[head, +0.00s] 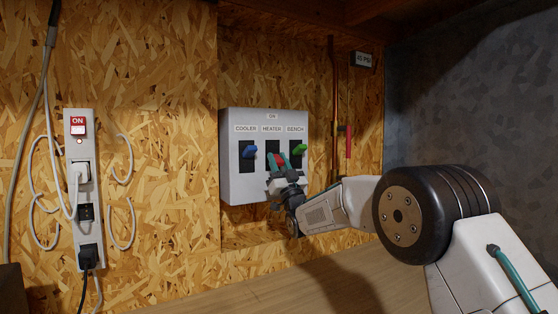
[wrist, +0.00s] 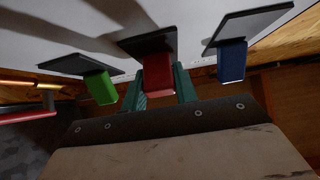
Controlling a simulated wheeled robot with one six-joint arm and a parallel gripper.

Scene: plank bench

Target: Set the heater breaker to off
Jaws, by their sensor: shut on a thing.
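A grey breaker box (head: 227,160) hangs on the chipboard wall, labelled COOLER, HEATER and BENCH, with ON above them. The heater breaker's red lever (head: 271,158) is in the middle; it also shows in the wrist view (wrist: 157,75). My gripper (head: 277,162) is shut on this lever, with a teal finger on each side in the wrist view (wrist: 159,85). The gripper partly hides the lever and its black plate in the head view, so its exact tilt is hard to tell.
The blue cooler lever (head: 250,152) is left of the gripper and the green bench lever (head: 299,149) is close on its right. A pipe with a red handle (head: 348,141) runs right of the box. A power strip (head: 83,190) with cables hangs far left.

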